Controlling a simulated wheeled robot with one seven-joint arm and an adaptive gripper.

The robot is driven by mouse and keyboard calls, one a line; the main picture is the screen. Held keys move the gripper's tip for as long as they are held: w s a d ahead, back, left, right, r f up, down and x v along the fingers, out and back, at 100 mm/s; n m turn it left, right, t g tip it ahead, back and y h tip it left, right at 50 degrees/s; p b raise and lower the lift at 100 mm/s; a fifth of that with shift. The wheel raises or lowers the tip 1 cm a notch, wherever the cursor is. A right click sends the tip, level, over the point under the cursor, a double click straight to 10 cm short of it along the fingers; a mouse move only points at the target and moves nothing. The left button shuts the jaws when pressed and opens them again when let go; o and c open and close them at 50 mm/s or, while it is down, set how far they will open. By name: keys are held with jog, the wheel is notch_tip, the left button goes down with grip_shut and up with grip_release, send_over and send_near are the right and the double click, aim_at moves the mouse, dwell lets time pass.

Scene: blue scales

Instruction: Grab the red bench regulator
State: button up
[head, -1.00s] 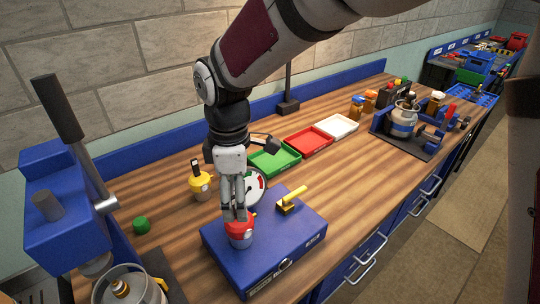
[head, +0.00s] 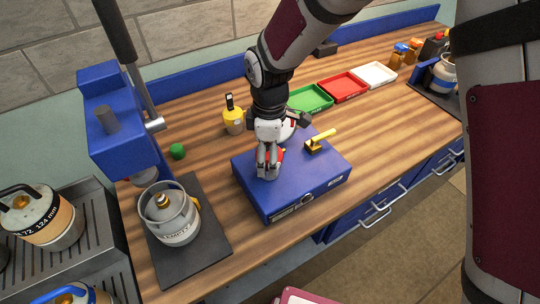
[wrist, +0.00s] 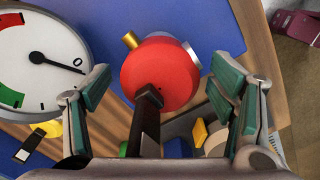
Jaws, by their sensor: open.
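The red bench regulator (wrist: 165,65) sits over the blue box, with a round red top and a brass fitting at its upper left. A dark bar runs across its lower part in the wrist view. In the head view only a bit of its red (head: 281,155) shows; my gripper hides the rest. My gripper (wrist: 160,80) is open, with one green-padded finger on each side of the red top. Gaps show between the fingers and the red top. In the head view my gripper (head: 268,174) points down over the blue box (head: 303,190).
A white dial gauge (wrist: 38,55) is close to the left finger. A yellow-topped part (head: 234,117), green knob (head: 177,151) and grey canister (head: 170,215) stand left. Trays (head: 343,86) lie behind.

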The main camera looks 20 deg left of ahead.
jog(key=c, duration=1.6)
jog(key=shift+o, duration=0.2)
jog(key=shift+r, duration=0.15)
